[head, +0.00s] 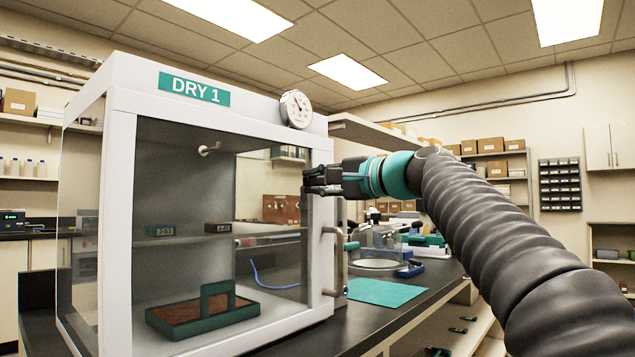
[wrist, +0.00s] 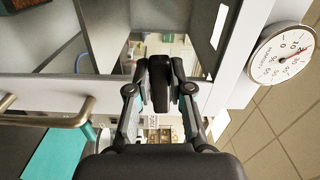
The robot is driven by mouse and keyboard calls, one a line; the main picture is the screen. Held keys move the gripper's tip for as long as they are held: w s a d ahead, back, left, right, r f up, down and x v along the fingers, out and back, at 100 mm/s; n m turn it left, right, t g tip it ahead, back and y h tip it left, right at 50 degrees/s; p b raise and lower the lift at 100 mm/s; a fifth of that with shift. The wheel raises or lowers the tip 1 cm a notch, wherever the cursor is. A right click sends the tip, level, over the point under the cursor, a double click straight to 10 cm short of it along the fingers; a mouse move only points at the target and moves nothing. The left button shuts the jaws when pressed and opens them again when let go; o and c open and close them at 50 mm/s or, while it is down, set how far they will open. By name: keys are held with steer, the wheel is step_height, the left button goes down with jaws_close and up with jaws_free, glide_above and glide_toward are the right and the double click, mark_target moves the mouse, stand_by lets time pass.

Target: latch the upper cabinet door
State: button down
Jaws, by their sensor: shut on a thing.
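The white dry cabinet labelled DRY 1 (head: 222,120) stands on the bench, with a glazed front door (head: 215,215). A metal bar handle (head: 335,262) is on its right side; it also shows at the left of the wrist view (wrist: 50,115). My gripper (head: 318,180) is at the cabinet's upper right front edge, above the handle. I cannot tell whether the door is fully flush with the frame.
A round dial gauge (head: 296,108) sits on the cabinet's top right edge, and also shows in the wrist view (wrist: 283,54). A green tray (head: 205,312) is inside. A teal mat (head: 386,291) and a clear-covered instrument (head: 380,245) lie on the black bench to the right.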

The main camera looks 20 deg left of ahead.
mark_target(319, 203)
steer(key=f+n+b, duration=0.1)
steer(key=n, duration=0.2)
steer(key=w+f+n+b, duration=0.1)
steer(key=n, duration=0.2)
steer(key=f+n+b, duration=0.1)
steer(key=n+b, duration=0.1)
steer(key=n, duration=0.1)
steer(key=shift+w+d+f, duration=0.2)
steer(key=shift+w+d, duration=0.05)
steer(key=shift+d, duration=0.05)
steer(key=n, duration=0.1)
steer(key=w+n, duration=0.1)
steer(key=n, duration=0.2)
steer(key=shift+w+d+f+n+b, duration=0.25)
steer(key=shift+d+f+n+b, duration=0.05)
steer(key=shift+f+b, duration=0.05)
steer(key=shift+w+d+n, duration=0.15)
steer(key=shift+w+n, duration=0.15)
steer(key=shift+n, duration=0.55)
steer(key=shift+w+d+n, duration=0.1)
steer(key=shift+w+n, duration=0.15)
steer(key=shift+n, duration=0.6)
steer(key=c, duration=1)
jaws_free()
steer(key=shift+c, duration=0.2)
steer(key=v, duration=1.2)
